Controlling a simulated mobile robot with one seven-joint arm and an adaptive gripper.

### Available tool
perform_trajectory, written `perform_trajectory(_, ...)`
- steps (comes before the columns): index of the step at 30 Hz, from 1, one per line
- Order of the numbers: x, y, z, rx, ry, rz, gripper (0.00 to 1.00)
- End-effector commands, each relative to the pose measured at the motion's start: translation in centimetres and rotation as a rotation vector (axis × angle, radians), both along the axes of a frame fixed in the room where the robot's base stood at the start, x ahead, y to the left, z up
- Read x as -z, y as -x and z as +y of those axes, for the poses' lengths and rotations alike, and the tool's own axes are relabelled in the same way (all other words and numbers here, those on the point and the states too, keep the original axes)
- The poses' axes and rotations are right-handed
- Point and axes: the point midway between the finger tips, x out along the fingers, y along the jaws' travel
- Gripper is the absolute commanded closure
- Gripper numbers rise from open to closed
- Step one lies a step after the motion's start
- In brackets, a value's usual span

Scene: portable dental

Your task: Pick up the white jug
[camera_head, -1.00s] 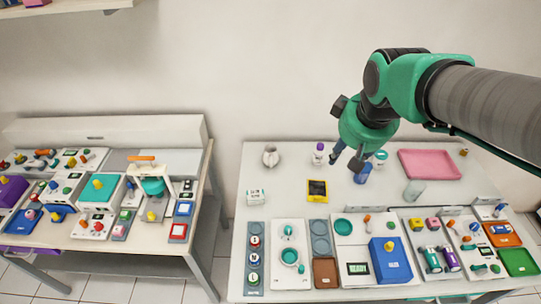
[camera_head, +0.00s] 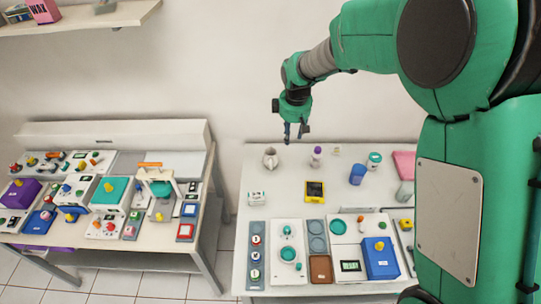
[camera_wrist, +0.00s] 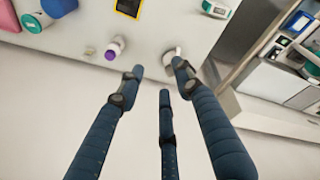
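The white jug (camera_head: 270,158) stands upright at the back left of the right-hand table. My gripper (camera_head: 294,137) hangs above the back of that table, a little right of the jug in the head view, and is apart from it. In the wrist view three dark blue fingers are spread, with nothing between them, so my gripper (camera_wrist: 158,75) is open. The jug (camera_wrist: 169,56) shows there beyond the fingertips, partly hidden by the right finger.
A purple-and-white bottle (camera_head: 316,157) stands right of the jug, with a blue cup (camera_head: 357,174) farther right. A white box (camera_head: 256,198) and a yellow device (camera_head: 315,191) lie in front. The table around the jug is bare. A wall rises behind.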

Motion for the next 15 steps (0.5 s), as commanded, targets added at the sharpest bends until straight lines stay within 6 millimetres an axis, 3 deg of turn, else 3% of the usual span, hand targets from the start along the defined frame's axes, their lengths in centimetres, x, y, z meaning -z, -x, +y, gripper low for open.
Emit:
perform_trajectory(6,4.8,-3.4,2.9,-0.14,0.037,0.039,0.65)
perform_trajectory(15,11.8,-6.3,6.3,-0.316,0.078,0.081,0.65)
